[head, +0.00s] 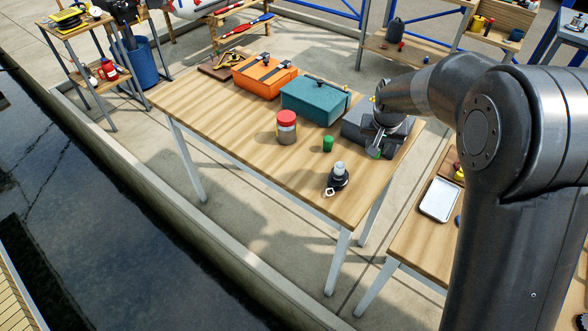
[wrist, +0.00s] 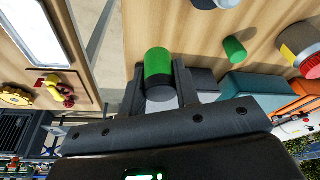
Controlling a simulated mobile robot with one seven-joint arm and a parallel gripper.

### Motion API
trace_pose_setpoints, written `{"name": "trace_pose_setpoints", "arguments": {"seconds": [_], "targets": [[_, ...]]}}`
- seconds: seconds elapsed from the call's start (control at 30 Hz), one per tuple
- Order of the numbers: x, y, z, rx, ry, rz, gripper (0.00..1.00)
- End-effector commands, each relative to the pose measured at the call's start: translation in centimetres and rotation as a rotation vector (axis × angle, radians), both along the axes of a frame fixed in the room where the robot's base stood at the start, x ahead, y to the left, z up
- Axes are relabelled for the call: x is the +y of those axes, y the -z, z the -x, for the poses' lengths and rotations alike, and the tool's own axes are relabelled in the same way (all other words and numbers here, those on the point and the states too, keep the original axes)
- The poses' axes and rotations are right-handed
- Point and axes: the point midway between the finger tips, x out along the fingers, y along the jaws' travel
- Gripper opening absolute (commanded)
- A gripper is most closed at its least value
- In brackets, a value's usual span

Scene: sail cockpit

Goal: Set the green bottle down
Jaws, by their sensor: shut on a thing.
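My gripper (wrist: 160,80) is shut on a green bottle (wrist: 158,62) with a dark band and a grey end; a finger lies on each side of it. In the head view, my gripper (head: 377,143) is over the right end of the wooden table (head: 230,125), with a little of the green bottle (head: 375,153) showing below it. The rest is hidden by the gripper. I cannot tell whether the bottle touches the tabletop. A separate small green cylinder (head: 328,143) stands on the table to the left; it also shows in the wrist view (wrist: 235,50).
A red-lidded jar (head: 287,128), a teal box (head: 315,101) and an orange box (head: 263,77) stand on the table. A dark item with a grey top (head: 338,179) is near the front. Bare wood lies between them. A lower right table holds a white tray (head: 440,200).

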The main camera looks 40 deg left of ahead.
Motion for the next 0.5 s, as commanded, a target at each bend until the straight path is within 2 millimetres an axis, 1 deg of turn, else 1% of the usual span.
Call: {"name": "trace_pose_setpoints", "arguments": {"seconds": [0.03, 0.1, 0.2, 0.3, 0.5], "targets": [[1.8, 0.0, 1.1, -0.001, -0.012, 0.001, 0.06], [3.8, -0.1, 2.4, -0.002, -0.018, 0.001, 0.06], [6.2, -0.1, 4.1, -0.004, -0.022, 0.001, 0.06], [7.9, -0.2, 5.4, -0.006, -0.025, 0.0, 0.06], [9.8, -0.1, 6.8, -0.007, -0.028, 0.001, 0.06]]}}
